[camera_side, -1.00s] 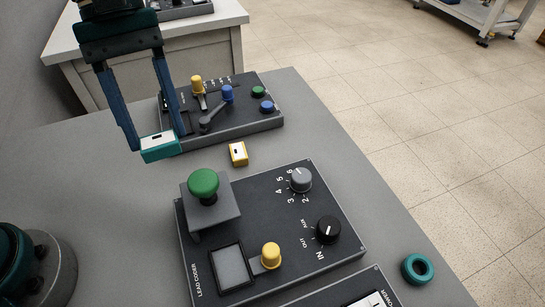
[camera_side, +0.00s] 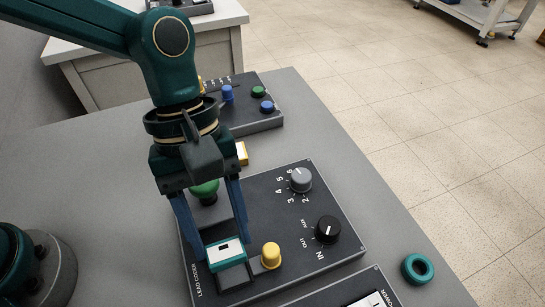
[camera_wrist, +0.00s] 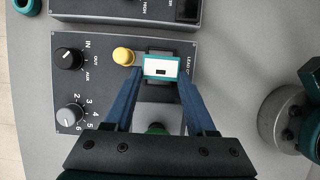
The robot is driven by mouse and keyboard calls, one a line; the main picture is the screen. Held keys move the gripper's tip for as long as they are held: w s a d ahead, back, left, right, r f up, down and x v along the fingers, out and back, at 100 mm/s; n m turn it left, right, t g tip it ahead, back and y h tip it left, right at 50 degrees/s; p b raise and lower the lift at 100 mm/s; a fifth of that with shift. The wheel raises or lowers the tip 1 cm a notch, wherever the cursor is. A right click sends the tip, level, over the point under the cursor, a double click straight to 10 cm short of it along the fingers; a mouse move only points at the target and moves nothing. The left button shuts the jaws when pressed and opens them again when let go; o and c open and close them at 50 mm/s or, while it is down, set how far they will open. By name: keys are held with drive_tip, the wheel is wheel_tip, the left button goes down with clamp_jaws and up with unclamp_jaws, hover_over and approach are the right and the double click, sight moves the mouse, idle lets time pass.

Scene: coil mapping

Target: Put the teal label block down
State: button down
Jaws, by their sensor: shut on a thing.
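The teal label block (camera_side: 226,253) has a white top face with a small black mark. My gripper (camera_side: 222,248) is shut on it, one blue finger on each side. In the wrist view the block (camera_wrist: 161,67) sits between the fingertips, just right of the yellow knob (camera_wrist: 123,56). I cannot tell whether it touches the pad, which it mostly covers.
The dark panel (camera_side: 290,215) also carries a green button (camera_side: 205,192), partly behind my gripper, a grey dial (camera_side: 301,179) and a black dial (camera_side: 328,229). A yellow block (camera_side: 242,153) lies behind it. A teal ring (camera_side: 417,268) lies at right.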

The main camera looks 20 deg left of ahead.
sight(223, 242)
drive_tip(key=shift+f, duration=1.15)
drive_tip(key=shift+f, duration=0.4)
drive_tip(key=shift+c, duration=1.1)
unclamp_jaws()
drive_tip(key=shift+r, duration=0.35)
drive_tip(key=v, duration=1.1)
drive_tip(key=s+a+m+t+y, duration=0.3)
drive_tip(key=a+m+t, duration=0.5)
drive_tip(key=a, duration=1)
drive_tip(key=shift+s+a+r+m+t, duration=0.15)
drive_tip(key=shift+s+a+m+t, duration=0.2)
drive_tip(key=shift+s+m, duration=0.2)
